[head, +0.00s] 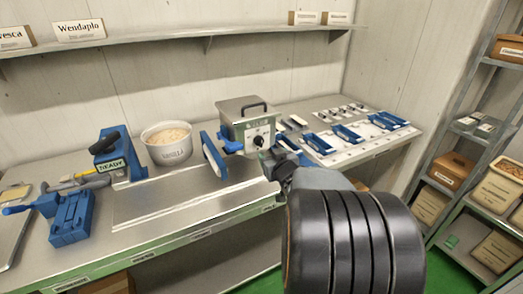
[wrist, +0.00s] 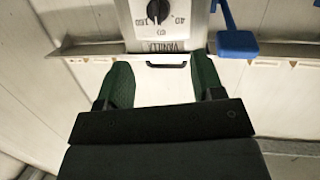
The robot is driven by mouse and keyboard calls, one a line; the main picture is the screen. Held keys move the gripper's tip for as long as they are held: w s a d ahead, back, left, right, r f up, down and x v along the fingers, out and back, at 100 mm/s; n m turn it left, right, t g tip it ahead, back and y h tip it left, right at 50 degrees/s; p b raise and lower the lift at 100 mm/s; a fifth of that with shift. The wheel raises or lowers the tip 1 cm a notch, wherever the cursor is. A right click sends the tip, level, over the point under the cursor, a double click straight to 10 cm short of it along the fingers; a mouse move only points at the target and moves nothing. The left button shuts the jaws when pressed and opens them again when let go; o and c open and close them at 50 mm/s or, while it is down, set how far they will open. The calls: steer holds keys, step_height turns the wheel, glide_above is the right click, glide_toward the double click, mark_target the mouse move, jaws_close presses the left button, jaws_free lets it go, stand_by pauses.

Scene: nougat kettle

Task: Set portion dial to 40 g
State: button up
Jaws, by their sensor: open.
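The steel kettle (head: 236,108) stands on the bench with a black handle on its lid. Its portion dial (head: 259,141) is a round black knob on a white face at the front. In the wrist view the knob (wrist: 157,11) is at the top edge, partly cut off, with upside-down markings around it, one looking like 40. I cannot tell exactly where its pointer sits. My gripper (wrist: 161,68) is open and empty, its two green fingers apart below the dial in that view, not touching it. In the head view my arm hides most of the gripper.
A blue lever (head: 214,155) sticks out left of the kettle, and a blue part (wrist: 236,42) shows right of it in the wrist view. Blue trays (head: 346,133) lie right. A shelving rack (head: 470,150) stands far right.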

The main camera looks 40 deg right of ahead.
mark_target(262, 142)
steer(key=w+d+t, duration=0.1)
steer(key=w, duration=0.3)
steer(key=w+d+f+y, duration=0.1)
steer(key=w+d, duration=0.1)
steer(key=w, duration=0.2)
steer(key=w+d+f+t+y, duration=0.1)
steer(key=w, duration=0.3)
steer(key=shift+d+f+n+t+p, duration=0.15)
steer(key=shift+n+t+p, duration=0.15)
steer(key=shift+n+p, duration=0.1)
steer(key=c, duration=0.8)
